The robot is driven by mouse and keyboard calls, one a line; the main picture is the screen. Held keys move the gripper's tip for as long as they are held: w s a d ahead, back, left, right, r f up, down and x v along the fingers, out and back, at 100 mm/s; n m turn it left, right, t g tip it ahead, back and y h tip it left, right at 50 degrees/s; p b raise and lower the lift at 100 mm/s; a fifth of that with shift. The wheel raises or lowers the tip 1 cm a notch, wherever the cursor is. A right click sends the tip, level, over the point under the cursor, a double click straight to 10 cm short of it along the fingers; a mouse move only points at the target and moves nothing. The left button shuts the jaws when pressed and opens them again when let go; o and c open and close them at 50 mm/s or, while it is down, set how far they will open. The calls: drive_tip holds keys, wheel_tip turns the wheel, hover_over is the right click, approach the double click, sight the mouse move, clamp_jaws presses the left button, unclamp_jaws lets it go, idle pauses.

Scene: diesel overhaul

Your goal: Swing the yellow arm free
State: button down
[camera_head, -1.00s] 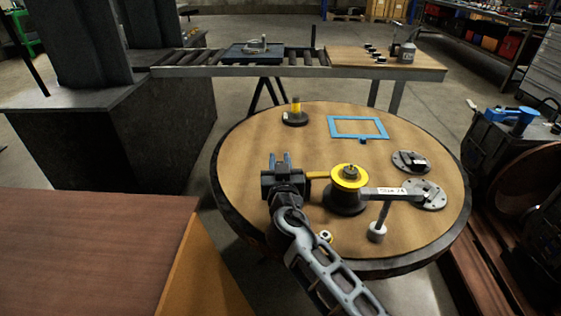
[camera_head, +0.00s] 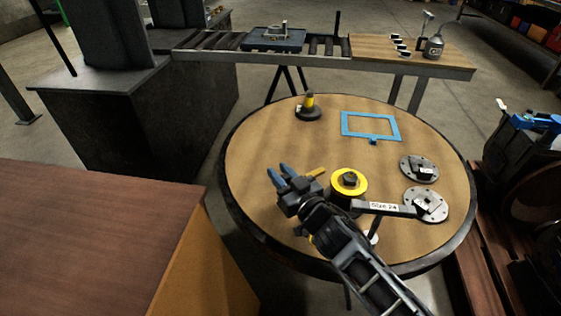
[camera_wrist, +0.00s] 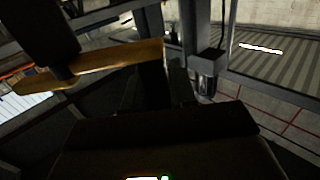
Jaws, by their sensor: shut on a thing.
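The yellow arm (camera_head: 316,172) shows as a short bar just left of the yellow-topped hub (camera_head: 348,182) on the round table (camera_head: 262,150). My gripper (camera_head: 279,173), with blue fingertips, is at the bar's left end and shut on it. The gripper hides that end in the head view. In the wrist view a yellow-brown bar (camera_wrist: 110,62) runs across the upper left to a dark finger. Whether the bar still joins the hub is hard to see.
A grey bar labelled "Size 24" (camera_head: 384,208) sticks out right of the hub. Two grey flanged discs (camera_head: 419,168) (camera_head: 426,204), a blue frame (camera_head: 371,125) and a black base with a yellow post (camera_head: 309,107) lie around. The table's left side is clear.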

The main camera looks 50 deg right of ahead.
drive_tip(key=shift+s+a+n+y+p, duration=0.1)
drive_tip(key=shift+n+y+p, duration=0.2)
drive_tip(key=shift+y+p, duration=0.2)
drive_tip(key=c, duration=1)
unclamp_jaws()
drive_tip(key=b+v, duration=0.1)
drive_tip(key=v, duration=0.6)
drive_tip(key=shift+s+f+b, duration=0.15)
drive_tip(key=shift+s+b, duration=0.05)
drive_tip(key=shift+b, duration=0.2)
drive_tip(key=shift+a, duration=0.1)
drive_tip(key=shift+s, duration=0.1)
drive_tip(key=s+a+r+n+y, duration=0.1)
drive_tip(key=s+a+r, duration=0.2)
drive_tip(key=s+a, duration=0.2)
drive_tip(key=s+a+r+n+g+y, duration=0.1)
drive_tip(key=s+a+r, duration=0.3)
drive_tip(key=s, duration=0.8)
drive_tip(key=s+a+r+n+g+y, duration=0.1)
drive_tip(key=s+a+r+y, duration=0.1)
drive_tip(key=s+a, duration=0.5)
drive_tip(key=shift+s+r+y, duration=0.3)
drive_tip(key=shift+s+r, duration=0.4)
drive_tip(key=shift+s, duration=0.05)
